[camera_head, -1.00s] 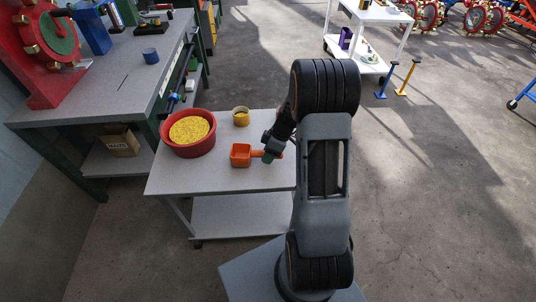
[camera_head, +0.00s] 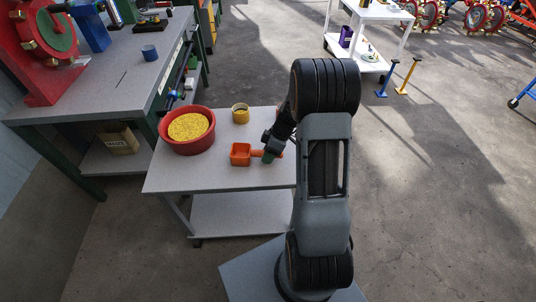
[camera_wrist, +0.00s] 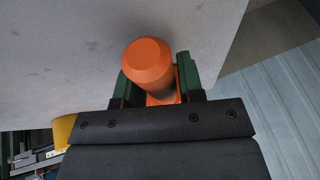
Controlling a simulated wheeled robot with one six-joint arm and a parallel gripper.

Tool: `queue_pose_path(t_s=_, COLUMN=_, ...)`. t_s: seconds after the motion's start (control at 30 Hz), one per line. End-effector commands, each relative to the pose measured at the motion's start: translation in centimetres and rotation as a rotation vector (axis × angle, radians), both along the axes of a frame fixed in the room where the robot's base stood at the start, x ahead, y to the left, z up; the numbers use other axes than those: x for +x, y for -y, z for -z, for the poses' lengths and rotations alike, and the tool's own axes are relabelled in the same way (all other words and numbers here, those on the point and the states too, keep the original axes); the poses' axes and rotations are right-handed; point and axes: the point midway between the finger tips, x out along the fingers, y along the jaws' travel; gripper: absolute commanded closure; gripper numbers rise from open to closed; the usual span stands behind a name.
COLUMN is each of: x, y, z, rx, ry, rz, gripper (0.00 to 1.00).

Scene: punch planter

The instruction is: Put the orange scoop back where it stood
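The orange scoop (camera_head: 240,154) shows over the grey cart top, its square cup to the left and its handle toward my gripper (camera_head: 268,156). In the wrist view the scoop's thick orange handle (camera_wrist: 148,62) sits between the two green fingers of my gripper (camera_wrist: 160,85), which is shut on it. Whether the scoop touches the cart top or hangs just above it is hard to tell. The scoop's cup is mostly hidden in the wrist view.
A red bowl (camera_head: 211,140) of yellow grains (camera_head: 188,126) stands left of the scoop on the cart (camera_head: 205,178). A small yellow can (camera_head: 240,115) stands behind it. The cart's front left top is bare. A workbench (camera_head: 125,75) adjoins at the left.

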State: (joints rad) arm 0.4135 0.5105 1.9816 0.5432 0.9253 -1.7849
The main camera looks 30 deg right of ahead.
Motion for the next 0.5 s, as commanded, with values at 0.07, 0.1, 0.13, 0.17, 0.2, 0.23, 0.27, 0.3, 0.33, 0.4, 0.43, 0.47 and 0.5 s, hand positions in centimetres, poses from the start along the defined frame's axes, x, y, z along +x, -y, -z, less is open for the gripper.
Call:
queue_pose_path(t_s=0.07, x=0.00, y=0.00, z=-0.03, rx=0.000, ry=0.000, rz=0.000, gripper=0.57)
queue_pose_path(t_s=0.1, x=0.00, y=0.00, z=-0.02, rx=0.000, ry=0.000, rz=0.000, gripper=0.53)
queue_pose_path(t_s=0.13, x=0.00, y=0.00, z=-0.02, rx=0.000, ry=0.000, rz=0.000, gripper=0.51)
queue_pose_path(t_s=0.17, x=0.00, y=0.00, z=-0.02, rx=0.000, ry=0.000, rz=0.000, gripper=0.48)
queue_pose_path(t_s=0.2, x=0.00, y=0.00, z=-0.02, rx=0.000, ry=0.000, rz=0.000, gripper=0.44)
queue_pose_path(t_s=0.23, x=0.00, y=0.00, z=-0.02, rx=0.000, ry=0.000, rz=0.000, gripper=0.42)
queue_pose_path(t_s=0.27, x=0.00, y=0.00, z=-0.02, rx=0.000, ry=0.000, rz=0.000, gripper=0.42)
queue_pose_path(t_s=0.3, x=0.00, y=0.00, z=-0.02, rx=0.000, ry=0.000, rz=0.000, gripper=0.42)
queue_pose_path(t_s=0.33, x=0.00, y=0.00, z=-0.02, rx=0.000, ry=0.000, rz=0.000, gripper=0.42)
queue_pose_path(t_s=0.4, x=-0.02, y=-0.01, z=-0.01, rx=0.000, ry=0.000, rz=0.000, gripper=0.42)
queue_pose_path(t_s=0.43, x=-0.02, y=0.00, z=-0.02, rx=0.000, ry=0.000, rz=0.000, gripper=0.42)
queue_pose_path(t_s=0.47, x=-0.01, y=0.03, z=-0.07, rx=0.000, ry=0.000, rz=0.000, gripper=0.42)
queue_pose_path(t_s=0.5, x=0.01, y=0.10, z=-0.22, rx=0.000, ry=0.000, rz=0.000, gripper=0.42)
